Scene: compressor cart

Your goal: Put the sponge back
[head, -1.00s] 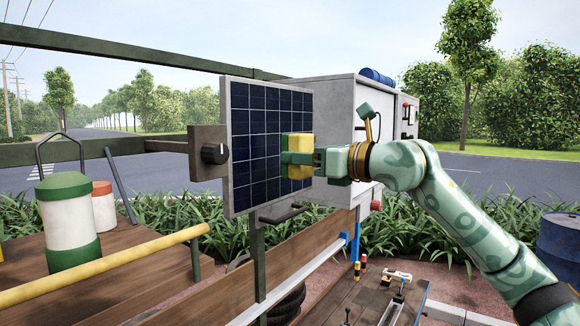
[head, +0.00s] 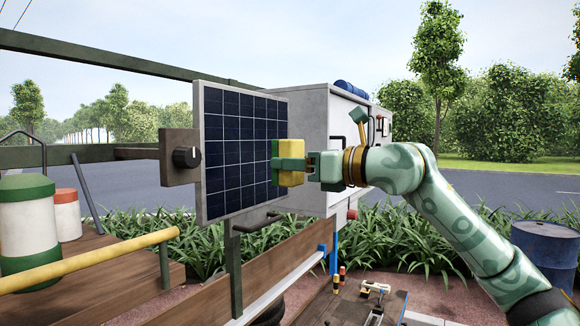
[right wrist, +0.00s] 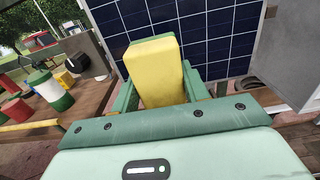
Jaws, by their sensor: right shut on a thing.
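The yellow sponge (head: 292,148) is upright between the fingers of my right gripper (head: 284,165), which is shut on it. In the right wrist view the sponge (right wrist: 156,70) fills the space between the green fingers. The dark blue solar panel (head: 238,145) stands behind the sponge in the right wrist view. In the head view the sponge overlaps the panel's right edge; I cannot tell whether it touches the panel. My left gripper is not in view.
A white cabinet (head: 312,125) stands behind and right of the panel. A bracket with a black knob (head: 187,158) is at the panel's left. A yellow rail (head: 95,260) crosses the lower left. A lower deck (head: 350,305) holds small tools. A blue drum (head: 545,255) stands at the right.

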